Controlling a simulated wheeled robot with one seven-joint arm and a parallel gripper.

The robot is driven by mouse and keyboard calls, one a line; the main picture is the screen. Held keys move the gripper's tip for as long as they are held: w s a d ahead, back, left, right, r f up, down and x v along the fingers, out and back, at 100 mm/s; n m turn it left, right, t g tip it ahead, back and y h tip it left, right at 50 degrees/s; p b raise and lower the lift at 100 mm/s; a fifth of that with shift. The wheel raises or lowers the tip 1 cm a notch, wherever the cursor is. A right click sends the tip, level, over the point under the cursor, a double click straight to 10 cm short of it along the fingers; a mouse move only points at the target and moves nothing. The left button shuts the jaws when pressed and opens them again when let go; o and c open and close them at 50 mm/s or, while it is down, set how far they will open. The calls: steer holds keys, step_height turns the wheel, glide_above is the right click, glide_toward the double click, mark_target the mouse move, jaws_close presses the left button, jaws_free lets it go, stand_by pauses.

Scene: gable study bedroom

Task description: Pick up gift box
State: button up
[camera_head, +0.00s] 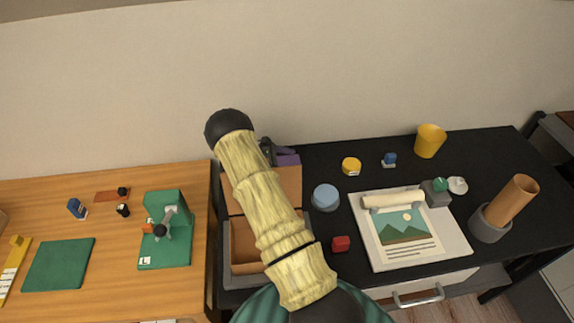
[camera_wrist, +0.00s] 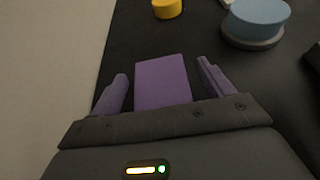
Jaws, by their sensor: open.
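A purple box (camera_wrist: 161,82), which I take as the gift box, lies between the two fingers of my gripper (camera_wrist: 162,70) in the wrist view. The fingers are also purple and stand apart, one on each side of it, with a narrow gap visible at each side. I cannot tell how high the fingers are relative to the box. In the head view my arm hides most of this spot; only a bit of purple at my gripper (camera_head: 287,158) shows near the wall, at the back left of the black desk (camera_head: 395,168).
A light blue round container (camera_head: 325,197) and a yellow tin (camera_head: 351,165) stand to the right. An open box (camera_head: 240,245) lies partly under my arm. A red cube (camera_head: 341,243) and a picture sheet (camera_head: 405,250) are nearer the front. The wall (camera_wrist: 45,60) is close at left.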

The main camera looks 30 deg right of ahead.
steer(key=c, duration=1.1)
steer(key=shift+c, duration=0.2)
steer(key=shift+r, duration=0.1)
step_height(320, 180, up, 28)
steer(key=b, duration=0.3)
